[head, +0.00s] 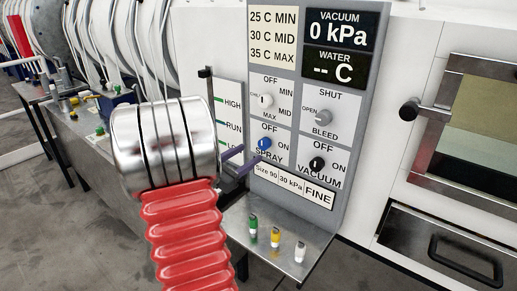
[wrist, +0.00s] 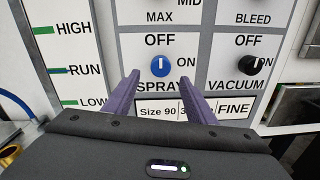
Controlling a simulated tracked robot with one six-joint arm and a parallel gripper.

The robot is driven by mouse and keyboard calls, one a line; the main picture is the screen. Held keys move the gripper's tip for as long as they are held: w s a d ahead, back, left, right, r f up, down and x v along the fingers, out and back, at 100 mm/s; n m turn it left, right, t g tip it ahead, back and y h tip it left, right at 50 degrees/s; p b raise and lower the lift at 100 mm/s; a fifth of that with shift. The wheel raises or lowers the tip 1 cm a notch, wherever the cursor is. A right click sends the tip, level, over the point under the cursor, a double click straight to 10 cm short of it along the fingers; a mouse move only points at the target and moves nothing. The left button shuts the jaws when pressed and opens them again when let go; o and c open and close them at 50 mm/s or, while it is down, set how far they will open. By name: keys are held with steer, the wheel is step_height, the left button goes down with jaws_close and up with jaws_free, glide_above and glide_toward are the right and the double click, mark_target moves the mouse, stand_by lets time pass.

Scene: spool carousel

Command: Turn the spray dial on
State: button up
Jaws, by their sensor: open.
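The spray dial is a blue knob (head: 264,144) on the grey control panel, with OFF above it, ON to its right and SPRAY below. In the wrist view the blue knob (wrist: 160,67) has a white mark pointing up at OFF. My gripper (head: 252,153) has two purple fingers, open and empty, in front of the panel just left of and below the knob in the head view. In the wrist view the fingertips (wrist: 159,74) flank the knob, one on each side. A gap between fingers and knob seems to remain; contact cannot be told.
The black vacuum dial (head: 317,163) sits right of the spray dial. A white dial (head: 265,101) and a grey bleed dial (head: 322,117) sit above. A level strip (head: 228,115) is at left. A metal shelf (head: 270,262) with small coloured bottles juts out below.

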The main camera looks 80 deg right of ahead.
mark_target(261, 146)
steer(key=x, duration=0.6)
steer(key=shift+s+d, duration=0.2)
steer(key=shift+d, duration=0.2)
steer(key=shift+c, duration=0.6)
steer(key=c, duration=0.9)
